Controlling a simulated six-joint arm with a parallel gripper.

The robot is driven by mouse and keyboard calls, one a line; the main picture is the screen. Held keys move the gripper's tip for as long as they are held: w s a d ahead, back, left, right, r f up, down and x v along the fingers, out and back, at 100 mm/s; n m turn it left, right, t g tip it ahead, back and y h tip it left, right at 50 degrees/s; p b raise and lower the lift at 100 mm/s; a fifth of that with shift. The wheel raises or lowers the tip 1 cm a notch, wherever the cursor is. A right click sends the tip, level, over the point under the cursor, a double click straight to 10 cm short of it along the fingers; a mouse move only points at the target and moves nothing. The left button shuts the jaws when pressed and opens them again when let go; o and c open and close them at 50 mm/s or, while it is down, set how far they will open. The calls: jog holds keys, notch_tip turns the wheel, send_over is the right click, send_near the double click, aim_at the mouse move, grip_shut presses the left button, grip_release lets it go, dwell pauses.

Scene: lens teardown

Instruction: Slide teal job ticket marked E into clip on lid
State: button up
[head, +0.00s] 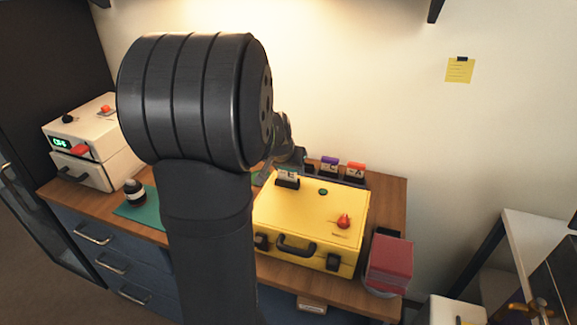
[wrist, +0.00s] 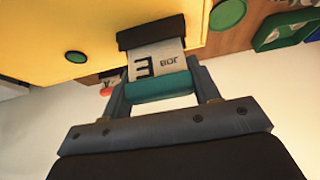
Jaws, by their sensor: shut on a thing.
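The teal job ticket (wrist: 160,88) has a white face marked E and a teal band. My gripper (wrist: 161,92) is shut on its teal end. In the wrist view the white end meets the black clip (wrist: 150,31) on the yellow lid (wrist: 100,20); how deep it sits inside is hidden. In the head view the ticket's pale face (head: 288,174) shows at the clip (head: 287,184), near the back left of the yellow case's lid (head: 310,205). My gripper (head: 288,160) is just behind, partly hidden by my arm.
A purple-topped ticket (head: 329,164) and an orange-topped ticket (head: 355,169) stand behind the case. The lid carries a red knob (head: 343,221) and a green disc (head: 323,192). A red box (head: 390,262) stands at right. A white machine (head: 92,145) stands at left.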

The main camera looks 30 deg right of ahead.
jog(key=shift+f, duration=0.15)
jog(key=o, duration=1.4)
jog(key=shift+r, duration=4.5)
jog(key=shift+f, duration=0.1)
jog(key=shift+f, duration=4.35)
